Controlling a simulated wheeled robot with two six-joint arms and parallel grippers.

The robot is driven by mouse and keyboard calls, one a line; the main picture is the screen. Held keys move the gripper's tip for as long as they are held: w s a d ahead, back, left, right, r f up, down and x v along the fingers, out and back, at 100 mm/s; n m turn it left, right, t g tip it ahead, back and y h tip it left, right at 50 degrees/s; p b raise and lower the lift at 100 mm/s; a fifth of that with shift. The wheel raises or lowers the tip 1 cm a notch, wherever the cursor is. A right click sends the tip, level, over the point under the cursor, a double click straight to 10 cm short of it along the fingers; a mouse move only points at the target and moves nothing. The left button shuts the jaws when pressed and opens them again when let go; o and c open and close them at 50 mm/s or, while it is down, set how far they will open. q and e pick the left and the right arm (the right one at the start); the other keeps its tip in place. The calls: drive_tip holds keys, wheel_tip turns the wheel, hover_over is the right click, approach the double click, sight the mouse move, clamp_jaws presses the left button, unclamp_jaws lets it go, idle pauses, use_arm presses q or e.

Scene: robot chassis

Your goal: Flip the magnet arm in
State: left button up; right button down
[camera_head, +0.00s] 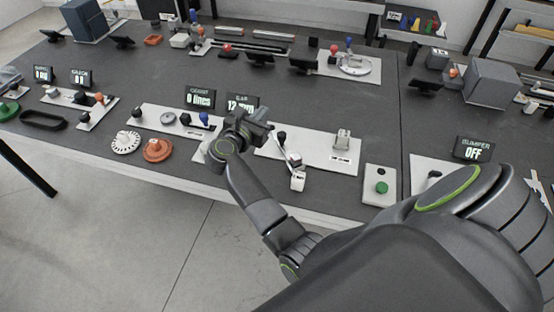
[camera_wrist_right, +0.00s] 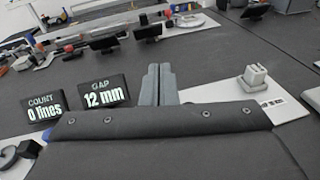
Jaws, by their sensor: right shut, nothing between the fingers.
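What looks like the magnet arm (camera_head: 290,158) is a short pale link with a dark knob at its far end. It ends at a pale block (camera_head: 298,181) near the table's front edge. It stands on a white plate (camera_head: 318,157) that also carries a pale upright block (camera_head: 342,138), seen in the wrist view too (camera_wrist_right: 256,75). My right gripper (camera_head: 262,122) is left of the knob, above the plate's left end, apart from the arm. Its fingers (camera_wrist_right: 158,84) are shut and empty. The arm is hidden in the wrist view. My left gripper is out of view.
Displays read COUNT 0 lines (camera_wrist_right: 45,106) and GAP 12 mm (camera_wrist_right: 104,94). A white plate with a blue-topped post (camera_head: 204,118) lies left of my right gripper. A green button box (camera_head: 381,187) stands right. Dark table shows free behind the plate.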

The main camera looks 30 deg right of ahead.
sight(286, 163)
drive_tip(key=s+a+f+m+g+y, duration=0.5)
drive_tip(key=a+f+m+g, duration=0.1)
drive_tip(key=a+g, duration=0.4)
drive_tip(key=shift+f+m, duration=0.35)
drive_tip(key=shift+m, duration=0.35)
drive_tip(key=b+x, duration=0.4)
drive_tip(key=x, duration=0.1)
drive_tip(key=b+x, duration=0.3)
drive_tip(key=x, duration=0.2)
drive_tip(key=shift+a+f+b, duration=0.2)
drive_tip(key=shift+f+b, duration=0.05)
drive_tip(key=shift+b, duration=0.15)
drive_tip(key=d, duration=0.2)
drive_tip(key=d+p, duration=0.1)
drive_tip(key=shift+s+d+r, duration=0.15)
drive_tip(key=shift+s+r, duration=0.1)
drive_tip(key=shift+s+d, duration=0.1)
drive_tip(key=shift+d, duration=0.25)
